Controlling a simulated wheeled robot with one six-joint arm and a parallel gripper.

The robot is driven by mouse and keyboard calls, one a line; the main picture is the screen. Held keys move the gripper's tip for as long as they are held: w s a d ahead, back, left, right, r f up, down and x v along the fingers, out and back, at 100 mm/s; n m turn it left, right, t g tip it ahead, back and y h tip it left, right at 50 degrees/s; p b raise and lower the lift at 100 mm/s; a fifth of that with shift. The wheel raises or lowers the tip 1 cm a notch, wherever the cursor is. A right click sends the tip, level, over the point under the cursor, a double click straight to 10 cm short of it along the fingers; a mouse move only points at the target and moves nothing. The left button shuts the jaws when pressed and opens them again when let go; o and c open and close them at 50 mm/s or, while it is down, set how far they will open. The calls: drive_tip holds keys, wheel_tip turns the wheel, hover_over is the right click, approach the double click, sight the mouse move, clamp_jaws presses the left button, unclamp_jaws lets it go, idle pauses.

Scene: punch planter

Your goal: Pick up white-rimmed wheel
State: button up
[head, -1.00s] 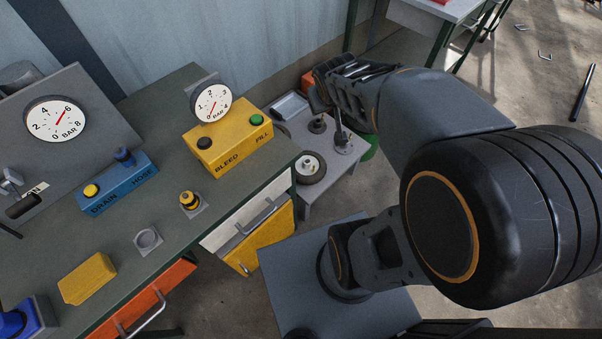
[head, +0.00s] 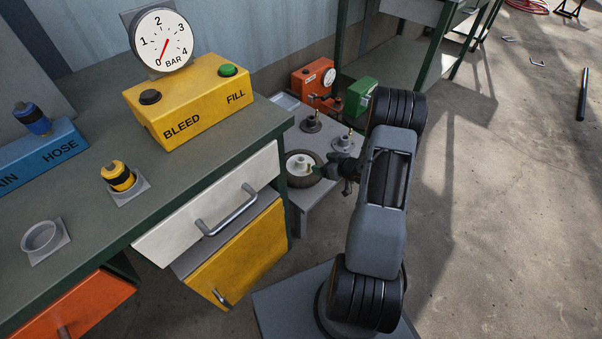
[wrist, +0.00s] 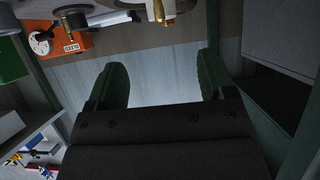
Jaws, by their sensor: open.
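The white-rimmed wheel (head: 297,161), a dark tyre around a white hub, lies flat on a low grey table in the head view. My gripper (head: 318,170) is just right of the hub in that view and overlaps the tyre's right side. Its height above the wheel is hard to judge, and contact cannot be seen. In the wrist view my gripper (wrist: 163,78) has its two green fingers spread wide with nothing between them. I cannot make out the wheel in the wrist view.
The low grey table (head: 310,201) also holds two small hub stands (head: 311,123) (head: 344,143). An orange box with a gauge (head: 313,78) and a green box (head: 361,96) stand behind. The workbench with its white drawer (head: 210,205) is at left.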

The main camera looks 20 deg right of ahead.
sight(304, 161)
drive_tip(key=b+x, duration=0.2)
drive_tip(key=x, duration=0.4)
drive_tip(key=shift+w+a+f, duration=0.15)
drive_tip(key=shift+w+f, duration=0.05)
drive_tip(key=shift+w, duration=0.15)
drive_tip(key=b+x, duration=0.2)
drive_tip(key=x, duration=0.1)
drive_tip(key=shift+w+a+f, duration=0.15)
drive_tip(key=shift+a+f, duration=0.05)
drive_tip(key=shift+f, duration=0.1)
drive_tip(key=shift+w+a+f+b, duration=0.2)
drive_tip(key=shift+w+a+b, duration=0.15)
drive_tip(key=shift+w, duration=0.35)
drive_tip(key=shift+c, duration=0.2)
clamp_jaws()
drive_tip(key=shift+w+d+r, duration=0.1)
drive_tip(key=shift+w+r, duration=0.05)
drive_tip(key=shift+r, duration=0.1)
